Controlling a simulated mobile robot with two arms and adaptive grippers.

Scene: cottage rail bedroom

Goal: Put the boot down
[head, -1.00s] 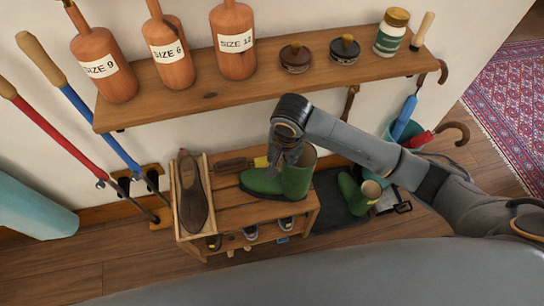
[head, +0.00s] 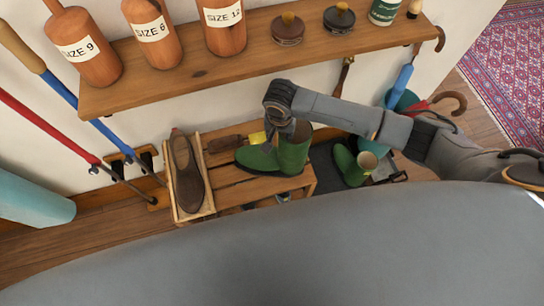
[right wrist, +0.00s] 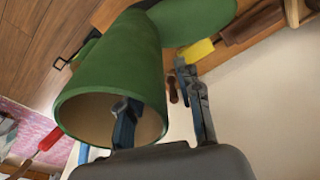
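A green boot (head: 272,158) stands upright on the slatted top of a low wooden rack (head: 240,188), its toe to the left. My right gripper (head: 287,134) is above it at the shaft. In the right wrist view (right wrist: 160,105) one finger is inside the open top of the boot (right wrist: 110,65) and the other is outside. The fingers are apart, with the boot's wall between them and a gap beside the outer finger. The inner fingertip is partly hidden. My left gripper is not in view.
A brown shoe (head: 187,172) sits at the rack's left end, and a brush (head: 225,143) lies behind the boot. Another green boot (head: 350,165) stands on a dark mat to the right. Umbrellas (head: 405,85) stand at right.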

